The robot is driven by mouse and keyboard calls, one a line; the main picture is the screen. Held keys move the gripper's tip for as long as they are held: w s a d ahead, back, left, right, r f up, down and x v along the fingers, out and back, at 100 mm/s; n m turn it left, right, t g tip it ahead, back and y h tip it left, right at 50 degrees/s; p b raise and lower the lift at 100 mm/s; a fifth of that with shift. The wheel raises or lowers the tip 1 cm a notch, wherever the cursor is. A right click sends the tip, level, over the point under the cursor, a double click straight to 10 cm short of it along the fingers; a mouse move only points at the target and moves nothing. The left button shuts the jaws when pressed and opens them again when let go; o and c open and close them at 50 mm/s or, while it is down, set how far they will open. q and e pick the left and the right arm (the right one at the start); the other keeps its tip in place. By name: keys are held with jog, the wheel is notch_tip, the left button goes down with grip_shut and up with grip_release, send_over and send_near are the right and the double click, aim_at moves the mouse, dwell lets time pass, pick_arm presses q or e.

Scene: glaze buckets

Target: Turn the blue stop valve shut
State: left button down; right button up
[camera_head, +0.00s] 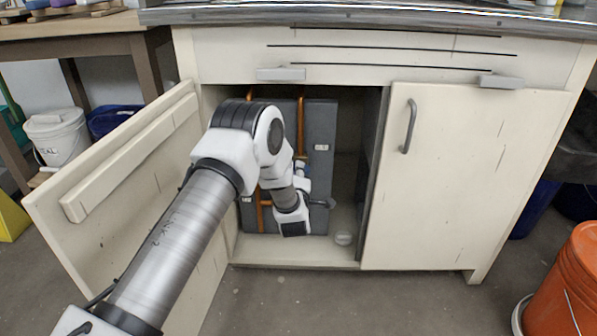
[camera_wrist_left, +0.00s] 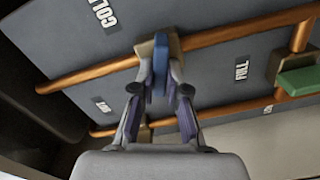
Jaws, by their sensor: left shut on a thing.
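The blue stop valve handle (camera_wrist_left: 160,80) shows in the left wrist view on a brass body on the upper copper pipe (camera_wrist_left: 225,33). The handle appears to lie across that pipe. My left gripper (camera_wrist_left: 160,72) has its two fingers closed on either side of the handle and holds it. In the head view my left arm reaches into the open cabinet, and its wrist hides the valve and most of the gripper. My right gripper is in neither view.
A green handle (camera_wrist_left: 299,80) sits to the right on another pipe. The grey panel (camera_wrist_left: 75,45) carries labels. In the head view the left cabinet door (camera_head: 120,190) stands open and the right door (camera_head: 450,180) is closed.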

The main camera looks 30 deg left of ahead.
pick_arm(q)
jog(key=shift+f+n+b, duration=0.2)
jog(key=shift+n+b, duration=0.1)
jog(key=shift+n, duration=1.7)
jog(key=c, duration=1.2)
grip_release()
jog(key=v, duration=1.2)
jog(key=shift+s, duration=0.1)
jog(key=shift+a, duration=0.1)
